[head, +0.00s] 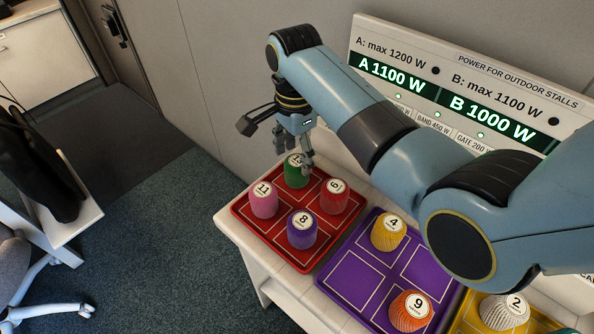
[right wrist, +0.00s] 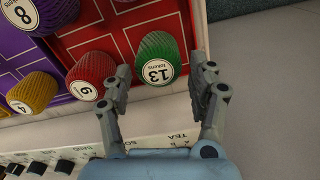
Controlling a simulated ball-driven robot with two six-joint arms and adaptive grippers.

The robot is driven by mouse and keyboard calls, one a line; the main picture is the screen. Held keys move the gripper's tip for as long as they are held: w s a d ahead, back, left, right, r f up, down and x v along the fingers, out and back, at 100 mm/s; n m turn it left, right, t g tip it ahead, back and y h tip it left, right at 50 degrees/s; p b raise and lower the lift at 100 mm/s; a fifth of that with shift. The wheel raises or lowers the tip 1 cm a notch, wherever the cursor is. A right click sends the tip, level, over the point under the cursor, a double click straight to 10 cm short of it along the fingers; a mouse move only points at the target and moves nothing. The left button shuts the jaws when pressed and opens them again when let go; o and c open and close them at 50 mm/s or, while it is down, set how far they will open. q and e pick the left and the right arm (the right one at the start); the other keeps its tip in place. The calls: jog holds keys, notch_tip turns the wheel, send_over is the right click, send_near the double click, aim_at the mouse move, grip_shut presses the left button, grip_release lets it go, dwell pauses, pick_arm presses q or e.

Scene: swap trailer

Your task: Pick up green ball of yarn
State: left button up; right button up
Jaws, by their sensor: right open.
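The green ball of yarn (head: 296,174), with a white top label reading 13, stands in the far compartment of the red tray (head: 243,227). My right gripper (head: 294,157) is open just over it, its fingers pointing down and partly covering it. In the right wrist view, the green yarn (right wrist: 158,50) shows just past and between the open fingertips (right wrist: 166,72), nearer the left finger. I cannot tell whether a finger touches it. Nothing is held. My left gripper is not in view.
Close by in the red tray stand pink yarn 11 (head: 264,203), red yarn 6 (head: 334,199) and purple yarn 8 (head: 302,233). The purple tray (head: 352,281) holds yellow 4 (head: 388,235) and orange 9 (head: 410,313). A power panel (head: 450,85) stands behind.

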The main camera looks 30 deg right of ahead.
aim_at(297, 173)
notch_tip(297, 173, down, 6)
jog(key=shift+s, duration=0.1)
jog(key=shift+c, duration=0.3)
jog(key=c, duration=0.7)
jog(key=shift+r, duration=0.1)
jog(key=shift+c, duration=0.2)
